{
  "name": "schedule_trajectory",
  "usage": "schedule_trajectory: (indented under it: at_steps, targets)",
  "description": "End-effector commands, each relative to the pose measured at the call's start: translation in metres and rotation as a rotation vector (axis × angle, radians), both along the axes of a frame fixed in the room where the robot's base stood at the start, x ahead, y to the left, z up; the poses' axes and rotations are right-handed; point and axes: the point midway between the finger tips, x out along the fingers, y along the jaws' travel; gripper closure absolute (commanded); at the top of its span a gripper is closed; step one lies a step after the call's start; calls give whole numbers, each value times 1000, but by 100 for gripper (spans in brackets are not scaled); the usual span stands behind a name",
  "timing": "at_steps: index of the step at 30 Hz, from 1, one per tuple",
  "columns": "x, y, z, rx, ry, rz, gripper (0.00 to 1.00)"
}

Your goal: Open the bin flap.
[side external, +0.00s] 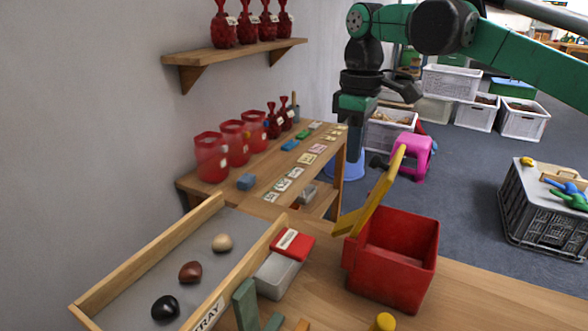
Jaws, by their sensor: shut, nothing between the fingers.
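The red bin (402,281) stands on the wooden table at the lower right, and I can see into its open top. Its yellow flap (378,197) is raised and stands tilted at the bin's left side, with its upper end toward the upper right. My gripper (355,158) points down above and to the left of the flap's upper end. Its fingers are shut with nothing between them. They appear apart from the flap, though the depth between them is hard to judge.
A wood-framed tray (247,255) holds a black, a brown and a pale piece. A grey box (278,275) with a red-and-white top sits between tray and bin. A yellow knob (385,322) is at the front. A side table (254,190) carries red bags and cards.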

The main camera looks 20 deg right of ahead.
Motion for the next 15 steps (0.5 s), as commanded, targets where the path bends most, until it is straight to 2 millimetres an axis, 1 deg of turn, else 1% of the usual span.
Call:
schedule_trajectory:
  at_steps: [7,15]
  targets:
    - [1,1,0,1,1,1,100]
    - [12,12,-1,0,1,2,100]
